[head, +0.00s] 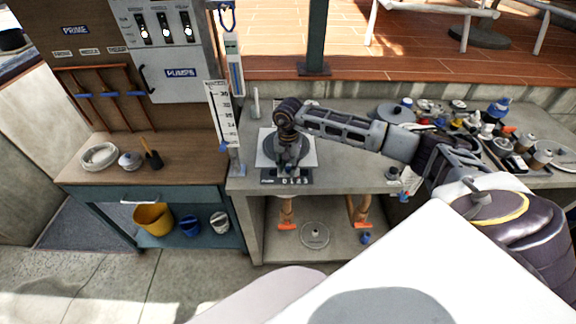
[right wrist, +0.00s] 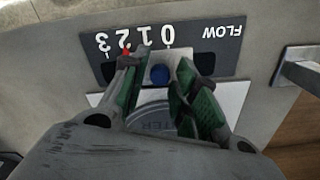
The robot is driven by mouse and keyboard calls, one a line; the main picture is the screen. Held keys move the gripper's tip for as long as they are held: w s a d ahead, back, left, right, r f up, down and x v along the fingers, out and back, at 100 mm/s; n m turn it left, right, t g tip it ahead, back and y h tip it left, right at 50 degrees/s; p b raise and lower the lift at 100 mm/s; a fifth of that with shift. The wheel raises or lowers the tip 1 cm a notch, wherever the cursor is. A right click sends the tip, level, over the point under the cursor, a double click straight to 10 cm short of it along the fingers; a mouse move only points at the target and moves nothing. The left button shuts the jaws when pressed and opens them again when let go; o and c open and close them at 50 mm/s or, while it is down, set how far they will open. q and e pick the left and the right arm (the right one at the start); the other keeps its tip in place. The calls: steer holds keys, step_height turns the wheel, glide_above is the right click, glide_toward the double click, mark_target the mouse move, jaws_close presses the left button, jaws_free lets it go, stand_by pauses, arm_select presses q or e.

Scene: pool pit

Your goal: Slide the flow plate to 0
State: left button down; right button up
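A dark scale (right wrist: 226,48) carries FLOW and 0 to 3, upside down in the right wrist view. A red mark (right wrist: 126,52) shows near the 2. My left gripper is not in view.
An upright gauge board (head: 219,115) stands left of the plate. Valves and small parts (head: 490,125) crowd the counter's right end. A metal bracket (right wrist: 300,68) sits near the scale. A wooden bench (head: 100,185) with dishes adjoins on the left.

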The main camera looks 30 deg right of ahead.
jaws_close()
